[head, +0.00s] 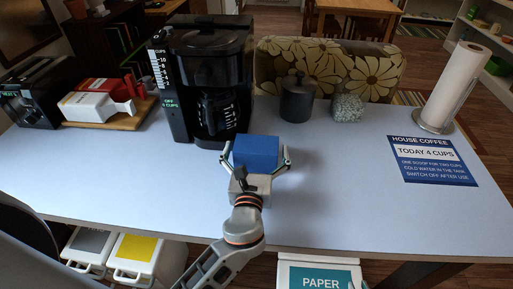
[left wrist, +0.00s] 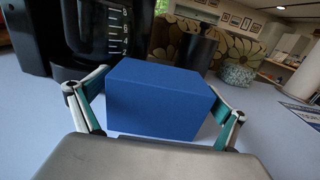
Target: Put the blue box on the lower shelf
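In the left wrist view the blue box (left wrist: 160,105) fills the space between the fingers of my left gripper (left wrist: 160,82). The fingertips are very close to its sides; I cannot tell whether they press on it. I cannot tell whether the box rests on the desk or is slightly raised. My right gripper is not in view. I cannot make out the lower shelf.
The coffee maker (head: 207,75) stands close on the left. A dark canister (head: 297,100) and a jar (head: 348,107) stand behind to the right. A blue sign (head: 430,160) lies at the right, by a paper roll (head: 455,88). The desk's (head: 340,195) front right is clear. Bins (head: 135,255) stand below.

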